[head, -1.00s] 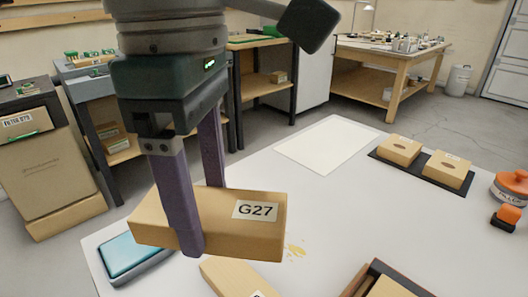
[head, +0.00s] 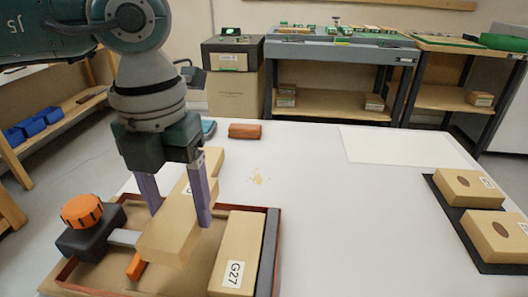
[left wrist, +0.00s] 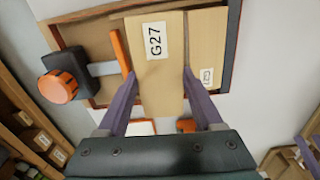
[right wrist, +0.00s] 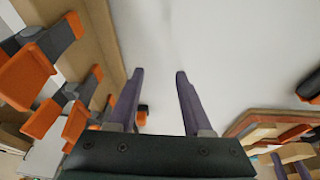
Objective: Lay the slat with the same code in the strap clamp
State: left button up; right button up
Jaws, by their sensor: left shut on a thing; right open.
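My left gripper (head: 178,205) is shut on a pale wooden slat (head: 168,240) and holds it over the strap clamp (head: 270,245), seemingly just above its floor. In the left wrist view (left wrist: 158,90) the held slat's label reads G27. The clamp is a shallow, red-brown rimmed tray with an orange knob (head: 82,210), a grey bar and an orange piece at its left. A second slat (head: 245,240), also labelled G27, lies in the clamp to the right of the held one. The gap between the slats is unclear. My right gripper (right wrist: 158,75) is open and empty.
Two wooden blocks (head: 470,187) sit on a dark mat (head: 440,200) at the right. A white sheet (head: 400,147) lies at the back. A red-brown block (head: 245,131) and part of a blue pad (head: 208,127) are behind the clamp.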

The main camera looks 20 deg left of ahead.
pick_arm(q)
jog(key=shift+s+f+n, duration=0.15)
jog(key=shift+s+n, duration=0.15)
pick_arm(e)
jog(key=shift+d, duration=0.2)
pick_arm(q)
jog(key=shift+s+f, duration=0.1)
pick_arm(e)
jog(key=shift+f, duration=0.15)
pick_arm(q)
jog(key=shift+a+f+b, duration=0.25)
jog(key=shift+f+b, duration=0.55)
jog(key=shift+b, duration=0.1)
pick_arm(e)
jog(key=shift+w+a+f, duration=0.1)
jog(key=shift+a+f, duration=0.2)
jog(key=shift+f, duration=0.45)
pick_arm(q)
notch_tip(320, 180, down, 3)
jog(key=shift+r+b, duration=0.15)
jog(key=shift+b, duration=1.05)
pick_arm(e)
notch_tip(320, 180, down, 2)
jog(key=shift+f, duration=0.2)
pick_arm(q)
jog(key=shift+d, duration=0.1)
pick_arm(e)
jog(key=shift+d+r, duration=0.1)
jog(key=shift+d, duration=0.1)
